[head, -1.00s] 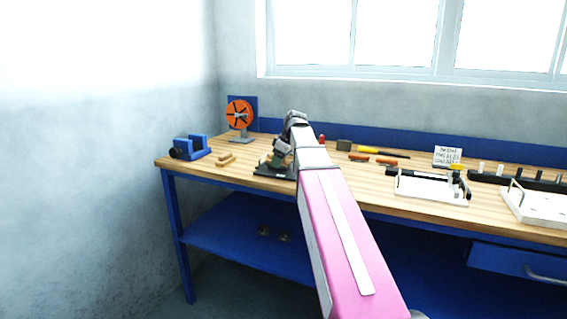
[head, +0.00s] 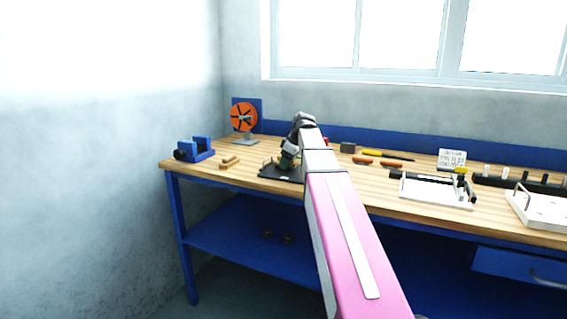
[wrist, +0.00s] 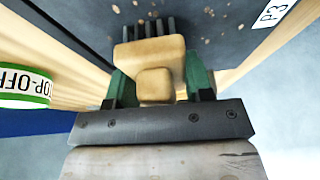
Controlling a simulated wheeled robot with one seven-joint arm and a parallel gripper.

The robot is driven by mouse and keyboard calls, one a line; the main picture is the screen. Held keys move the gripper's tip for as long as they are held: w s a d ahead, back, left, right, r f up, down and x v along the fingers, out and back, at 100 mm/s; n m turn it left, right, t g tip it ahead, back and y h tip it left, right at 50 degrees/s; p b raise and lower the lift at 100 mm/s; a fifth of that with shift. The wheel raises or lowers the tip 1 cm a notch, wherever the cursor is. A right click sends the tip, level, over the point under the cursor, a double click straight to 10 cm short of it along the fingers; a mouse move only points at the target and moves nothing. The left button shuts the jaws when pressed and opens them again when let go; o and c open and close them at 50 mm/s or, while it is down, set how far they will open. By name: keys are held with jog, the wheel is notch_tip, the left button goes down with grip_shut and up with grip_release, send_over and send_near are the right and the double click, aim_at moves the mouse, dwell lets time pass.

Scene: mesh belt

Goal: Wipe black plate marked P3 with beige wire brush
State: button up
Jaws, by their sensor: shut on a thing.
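My gripper (wrist: 157,88) is shut on the beige wire brush (wrist: 150,55), with a green finger on each side of its block. The brush's dark bristles (wrist: 151,27) point toward the black plate (wrist: 228,45), which carries a white P3 label (wrist: 272,13) and pale specks. The bristles overlap the plate in the wrist view; I cannot tell whether they touch it. In the head view the plate (head: 270,173) lies at the bench's front left, with my gripper (head: 287,160) over it. My arm hides part of the plate there.
A green-rimmed round container (wrist: 25,87) stands beside the plate in the wrist view. In the head view, a blue fixture (head: 196,150), small wooden blocks (head: 229,162) and an orange wheel (head: 243,117) are to the left. Orange-handled tools (head: 376,160) and a white tray (head: 437,190) are to the right.

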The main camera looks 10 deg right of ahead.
jog(key=shift+s+d, duration=0.85)
jog(key=shift+d, duration=0.3)
jog(key=shift+s+d, duration=0.9)
jog(key=shift+d, duration=0.3)
jog(key=shift+s+d, duration=0.85)
jog(key=shift+d, duration=0.3)
jog(key=shift+d+r, duration=0.1)
jog(key=shift+r, duration=2.95)
jog(key=shift+r, duration=0.1)
jog(key=shift+r, duration=1.4)
jog(key=shift+w, duration=0.1)
